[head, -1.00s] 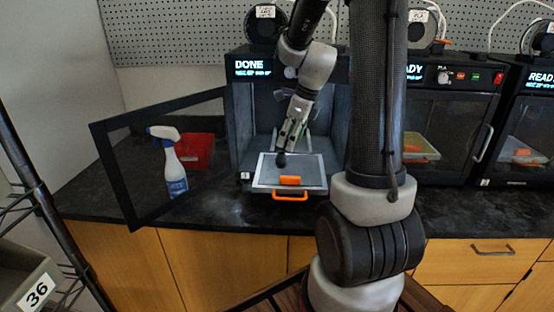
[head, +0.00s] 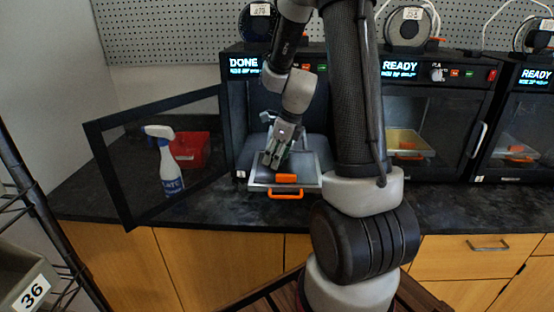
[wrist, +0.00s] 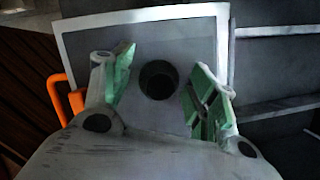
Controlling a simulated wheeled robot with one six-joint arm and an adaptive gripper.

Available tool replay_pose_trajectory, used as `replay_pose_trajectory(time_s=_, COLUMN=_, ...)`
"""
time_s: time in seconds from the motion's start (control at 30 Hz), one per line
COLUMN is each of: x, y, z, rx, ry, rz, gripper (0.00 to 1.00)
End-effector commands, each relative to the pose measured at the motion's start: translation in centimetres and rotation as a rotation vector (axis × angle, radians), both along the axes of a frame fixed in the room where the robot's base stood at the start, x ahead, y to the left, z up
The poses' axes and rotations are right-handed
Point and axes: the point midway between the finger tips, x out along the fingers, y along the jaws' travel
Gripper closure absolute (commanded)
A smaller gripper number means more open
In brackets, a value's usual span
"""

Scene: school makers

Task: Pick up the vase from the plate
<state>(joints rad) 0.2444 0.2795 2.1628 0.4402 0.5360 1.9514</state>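The plate (head: 313,181) is a grey sheet with a light rim, partly out of the open printer with DONE on its display. It fills much of the wrist view (wrist: 75,45). In the wrist view the vase (wrist: 158,80) is a dark round shape over the plate, seen from above between my two green-padded fingers. Gaps show on both sides of it. My gripper (head: 270,163) points down over the plate and is open, and its spread fingers show in the wrist view (wrist: 160,88). In the head view my gripper and arm hide most or all of the vase.
The open printer door (head: 110,175) juts out at left. A spray bottle (head: 170,165) and red bin (head: 190,150) stand behind it. The plate has an orange handle (head: 286,194) at its front. Closed printers (head: 440,120) stand at right. The black counter (head: 225,208) has bare room in front.

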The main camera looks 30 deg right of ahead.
Motion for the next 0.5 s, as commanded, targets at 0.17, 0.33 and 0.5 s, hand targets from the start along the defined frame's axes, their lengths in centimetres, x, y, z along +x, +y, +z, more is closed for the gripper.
replay_pose_trajectory(time_s=0.17, x=0.00, y=-0.01, z=0.02, rx=0.000, ry=0.000, rz=0.000, gripper=0.73)
replay_pose_trajectory(time_s=0.33, x=0.00, y=-0.01, z=0.03, rx=0.000, ry=0.000, rz=0.000, gripper=0.73)
replay_pose_trajectory(time_s=0.5, x=-0.01, y=-0.03, z=0.07, rx=0.000, ry=0.000, rz=0.000, gripper=0.73)
